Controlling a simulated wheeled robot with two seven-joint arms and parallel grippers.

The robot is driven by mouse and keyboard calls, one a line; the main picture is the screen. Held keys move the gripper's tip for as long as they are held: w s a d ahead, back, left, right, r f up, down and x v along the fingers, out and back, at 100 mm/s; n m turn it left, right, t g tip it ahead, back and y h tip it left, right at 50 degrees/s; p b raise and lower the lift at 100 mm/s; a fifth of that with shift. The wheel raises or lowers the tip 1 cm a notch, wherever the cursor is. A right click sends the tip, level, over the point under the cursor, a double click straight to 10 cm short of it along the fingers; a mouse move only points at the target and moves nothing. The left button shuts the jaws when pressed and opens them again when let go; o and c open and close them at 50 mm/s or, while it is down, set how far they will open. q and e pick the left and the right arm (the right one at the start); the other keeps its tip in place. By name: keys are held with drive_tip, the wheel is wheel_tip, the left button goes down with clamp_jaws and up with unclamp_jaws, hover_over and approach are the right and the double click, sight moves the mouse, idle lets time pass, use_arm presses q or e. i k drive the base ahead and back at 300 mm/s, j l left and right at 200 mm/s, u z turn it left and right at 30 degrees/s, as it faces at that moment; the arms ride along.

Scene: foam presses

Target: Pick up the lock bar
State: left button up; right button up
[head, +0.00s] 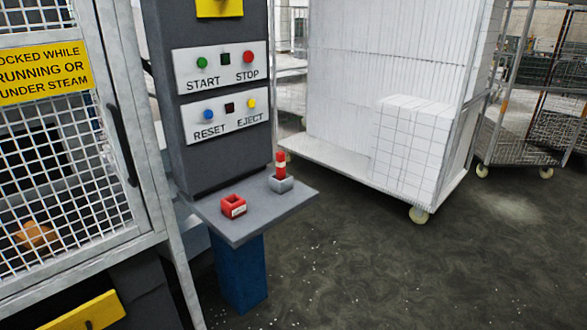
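A short red bar with a pale band (281,160) stands upright in a small grey block (280,184); it looks like the lock bar. The block sits near the right back part of a grey shelf (248,225) below the control panel. A small red open-topped box (233,206) with a pale label sits on the shelf, to the left of the bar and nearer. Its inside looks empty. Neither of my grippers is in view.
A dark control post (225,155) with START, STOP, RESET and EJECT buttons rises behind the shelf. A closed mesh guard door (60,175) with a dark handle (121,145) stands left. A wheeled cart of white blocks (415,150) stands behind. Floor at right front is clear.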

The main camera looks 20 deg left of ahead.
sight(281, 163)
drive_tip(key=i+l+u, duration=0.15)
drive_tip(key=u, duration=0.25)
drive_tip(key=i+l+u, duration=0.1)
drive_tip(key=u, duration=0.25)
drive_tip(key=l, duration=0.1)
